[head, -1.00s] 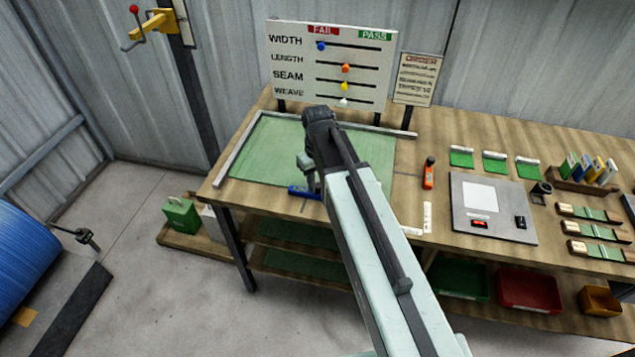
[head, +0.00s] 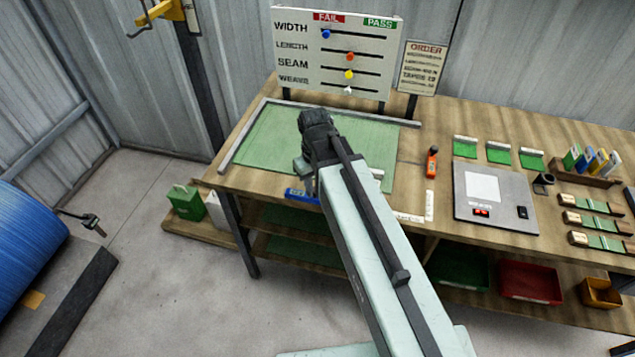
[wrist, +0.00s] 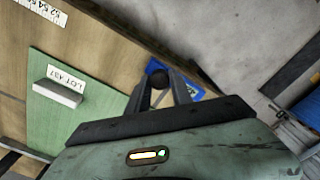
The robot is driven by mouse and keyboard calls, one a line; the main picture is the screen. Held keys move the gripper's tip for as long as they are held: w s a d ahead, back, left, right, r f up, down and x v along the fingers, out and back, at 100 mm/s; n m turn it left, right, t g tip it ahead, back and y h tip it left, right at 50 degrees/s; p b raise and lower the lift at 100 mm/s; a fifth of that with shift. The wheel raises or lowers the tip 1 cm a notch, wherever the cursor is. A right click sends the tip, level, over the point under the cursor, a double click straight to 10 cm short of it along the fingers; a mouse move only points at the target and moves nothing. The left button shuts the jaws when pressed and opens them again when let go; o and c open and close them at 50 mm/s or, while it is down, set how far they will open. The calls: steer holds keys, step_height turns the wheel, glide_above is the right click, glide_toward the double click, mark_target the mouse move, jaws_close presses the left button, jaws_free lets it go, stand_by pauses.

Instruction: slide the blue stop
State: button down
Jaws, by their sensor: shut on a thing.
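The blue stop (head: 300,195) is at the front edge of the bench, just in front of the green mat (head: 265,140). In the wrist view the blue stop (wrist: 155,66) shows around a dark round knob (wrist: 160,80). My gripper (head: 310,185) reaches down over it. In the wrist view my gripper (wrist: 161,86) has its two fingers on either side of the knob, shut on it. My arm and fingers hide part of the stop.
A ruler frame (head: 245,128) borders the mat. A board with coloured sliders (head: 290,75) stands behind. An orange-handled tool (head: 431,165) and a grey panel (head: 490,220) lie to the right. A label block (wrist: 58,92) sits on the green surface.

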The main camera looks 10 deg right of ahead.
steer(key=shift+s+a, duration=0.1)
steer(key=shift+s, duration=0.05)
steer(key=c, duration=1.1)
jaws_free()
steer(key=shift+s, duration=0.1)
step_height(320, 180, up, 8)
steer(key=p, duration=0.8)
steer(key=shift+f, duration=0.1)
steer(key=s+d+m, duration=0.1)
steer(key=d, duration=0.2)
steer(key=s+d+f+m+b, duration=0.1)
steer(key=d+m, duration=0.1)
steer(key=d, duration=0.1)
steer(key=s+d+f+m+b, duration=0.1)
steer(key=d, duration=0.2)
steer(key=shift+s+m, duration=0.15)
steer(key=shift+m, duration=0.15)
